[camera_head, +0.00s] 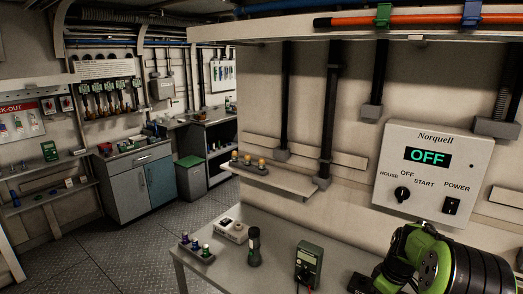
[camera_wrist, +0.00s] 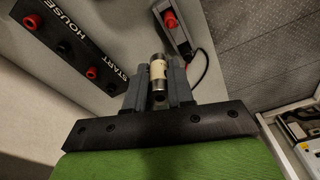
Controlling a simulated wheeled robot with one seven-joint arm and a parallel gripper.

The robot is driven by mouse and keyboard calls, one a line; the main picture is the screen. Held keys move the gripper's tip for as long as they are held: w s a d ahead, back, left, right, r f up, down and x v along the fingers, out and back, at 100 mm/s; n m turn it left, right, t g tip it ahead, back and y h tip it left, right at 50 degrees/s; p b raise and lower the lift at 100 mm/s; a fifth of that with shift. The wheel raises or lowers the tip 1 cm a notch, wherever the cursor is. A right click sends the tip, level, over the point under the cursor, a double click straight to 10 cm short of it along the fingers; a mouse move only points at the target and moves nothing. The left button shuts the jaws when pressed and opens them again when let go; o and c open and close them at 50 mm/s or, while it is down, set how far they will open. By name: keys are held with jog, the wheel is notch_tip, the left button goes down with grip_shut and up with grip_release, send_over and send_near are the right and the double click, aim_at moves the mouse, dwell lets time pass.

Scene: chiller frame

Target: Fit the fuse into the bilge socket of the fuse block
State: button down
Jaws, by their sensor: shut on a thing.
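My gripper (camera_wrist: 157,84) is shut on the fuse (camera_wrist: 158,68), a cream cylinder with metal end caps, in the wrist view. The fuse lies between the two dark fingers, with one end reaching past the fingertips. In the head view my green arm (camera_head: 440,262) is at the lower right, and the fuse cannot be made out there. I cannot identify the fuse block or a bilge socket in either view; no bilge label is readable.
A black strip (camera_wrist: 74,47) labelled HOUSE and START carries red and black posts. A grey device (camera_wrist: 176,28) with a red top and black cable lies near the fuse. The workbench (camera_head: 225,275) holds a multimeter (camera_head: 308,265) and a torch (camera_head: 254,247). A wall panel (camera_head: 433,175) reads OFF.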

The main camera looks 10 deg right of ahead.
jog(key=w+a+f+m, duration=0.1)
jog(key=w+a+f, duration=0.15)
jog(key=a, duration=0.65)
jog(key=w+a+f+m, duration=0.2)
jog(key=a+f, duration=0.2)
jog(key=a, duration=0.5)
jog(key=w+a+f+m, duration=0.1)
jog(key=w+a+f, duration=0.15)
jog(key=a, duration=0.65)
jog(key=s+f+b, duration=0.4)
jog(key=f+b, duration=0.5)
jog(key=f, duration=0.6)
jog(key=shift+a+h, duration=0.15)
jog(key=shift+h, duration=0.15)
jog(key=shift+s+r, duration=0.1)
